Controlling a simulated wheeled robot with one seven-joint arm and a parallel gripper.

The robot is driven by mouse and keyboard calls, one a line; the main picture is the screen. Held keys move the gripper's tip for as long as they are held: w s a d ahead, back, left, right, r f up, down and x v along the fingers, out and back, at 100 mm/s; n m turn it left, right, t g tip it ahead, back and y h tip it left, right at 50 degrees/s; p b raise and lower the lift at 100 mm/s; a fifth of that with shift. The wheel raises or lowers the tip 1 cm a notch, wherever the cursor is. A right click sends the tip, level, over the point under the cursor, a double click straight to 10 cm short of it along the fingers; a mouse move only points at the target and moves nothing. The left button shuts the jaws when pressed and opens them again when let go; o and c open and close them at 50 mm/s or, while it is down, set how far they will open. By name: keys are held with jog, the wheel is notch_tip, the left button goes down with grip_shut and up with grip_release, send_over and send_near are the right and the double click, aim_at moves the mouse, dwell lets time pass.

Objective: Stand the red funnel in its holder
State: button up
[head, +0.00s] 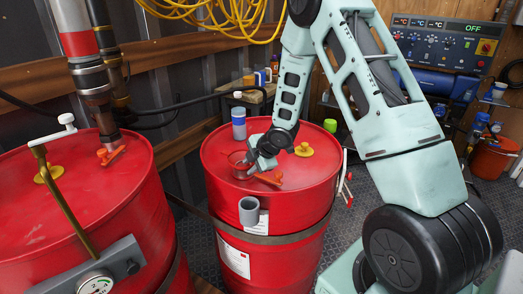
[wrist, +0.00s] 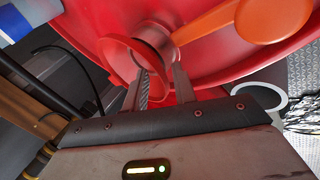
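The red funnel (head: 237,159) lies on top of the right red drum, against my gripper. In the wrist view its round rim (wrist: 108,48) shows at the left, close to my fingertips. My gripper (head: 252,161) reaches down to the drum top. In the wrist view my gripper (wrist: 163,76) has its two fingers apart, with part of the funnel's rim seemingly between them. Whether they touch it, I cannot tell. The holder, a grey open ring (head: 249,204), is fixed at the drum's near side and looks empty. It also shows in the wrist view (wrist: 281,101), right of my gripper.
The left drum (head: 60,205) carries a pump pipe and gauge.

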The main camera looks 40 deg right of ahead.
jog(key=p+v, duration=0.3)
jog(key=v, duration=1.3)
jog(key=shift+r, duration=0.5)
